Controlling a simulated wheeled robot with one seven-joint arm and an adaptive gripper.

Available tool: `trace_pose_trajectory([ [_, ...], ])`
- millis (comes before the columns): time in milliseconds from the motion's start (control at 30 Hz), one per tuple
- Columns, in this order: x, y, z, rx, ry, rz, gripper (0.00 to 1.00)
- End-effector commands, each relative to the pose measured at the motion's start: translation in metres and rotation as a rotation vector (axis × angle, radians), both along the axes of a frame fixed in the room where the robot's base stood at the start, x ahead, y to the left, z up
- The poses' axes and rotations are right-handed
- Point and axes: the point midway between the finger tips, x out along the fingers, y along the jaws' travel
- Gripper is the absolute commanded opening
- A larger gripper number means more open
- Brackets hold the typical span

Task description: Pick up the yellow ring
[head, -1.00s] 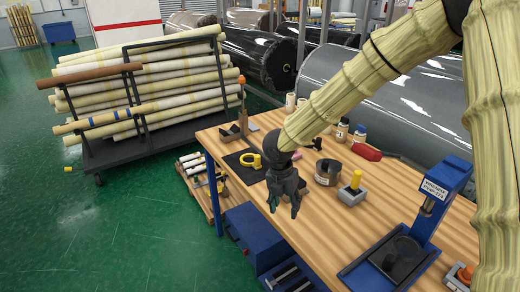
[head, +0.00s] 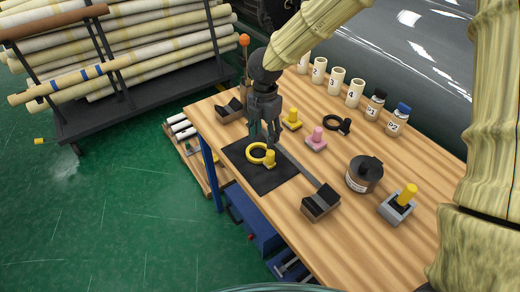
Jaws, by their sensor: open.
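The yellow ring (head: 251,157) lies on a black mat (head: 272,181) near the table's left edge. A small yellow peg-like piece (head: 270,158) stands at the ring's right side; I cannot tell whether the two are joined. My gripper (head: 262,140) is open and points down over the mat, just behind and above the ring in the picture. Its fingers overlap the far edge of the mat, and I cannot tell their exact height. Nothing shows between the fingers.
A yellow-knobbed piece (head: 291,119) and a pink-knobbed piece (head: 316,139) stand close right of my gripper. A black block (head: 320,203), a dark round container (head: 364,174) and a grey holder (head: 397,207) stand farther right. Numbered cylinders (head: 337,80) line the back.

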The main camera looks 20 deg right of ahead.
Motion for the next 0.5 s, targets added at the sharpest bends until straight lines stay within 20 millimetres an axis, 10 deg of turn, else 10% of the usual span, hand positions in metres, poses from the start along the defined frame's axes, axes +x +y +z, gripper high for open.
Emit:
trace_pose_trajectory([
  [500, 0.009, -0.02, -0.054, -0.003, 0.019, -0.028, 0.5],
])
